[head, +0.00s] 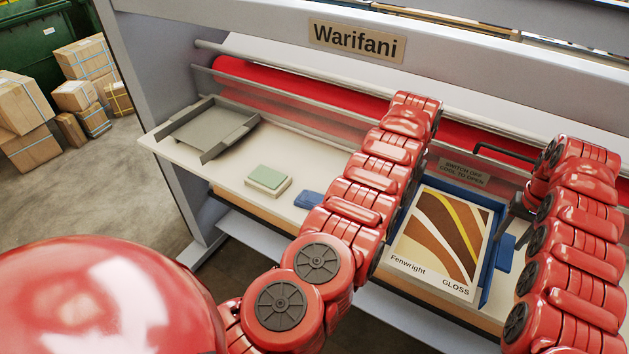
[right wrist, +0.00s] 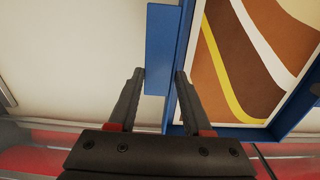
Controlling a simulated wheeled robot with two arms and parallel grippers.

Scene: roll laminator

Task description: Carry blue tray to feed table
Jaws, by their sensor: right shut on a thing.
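The blue tray (head: 490,273) is at the right part of the laminator's cream feed table (head: 232,178). It holds a brown, white and yellow striped print (head: 440,240) marked "Fenwright GLOSS". I cannot tell whether the tray rests on the table or is just above it. My right gripper (head: 514,212) is at the tray's right side, shut on its blue handle (head: 505,252). In the right wrist view, the handle (right wrist: 160,55) is between the fingers of my right gripper (right wrist: 160,85). My left arm covers the tray's left side, and its fingers are hidden.
A grey guide (head: 212,130) with raised sides sits at the table's left end. A green-topped block (head: 267,180) and a small blue object (head: 308,200) lie nearer the middle. The red roller (head: 290,82) runs behind. Cardboard boxes (head: 85,58) stand on the floor at left.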

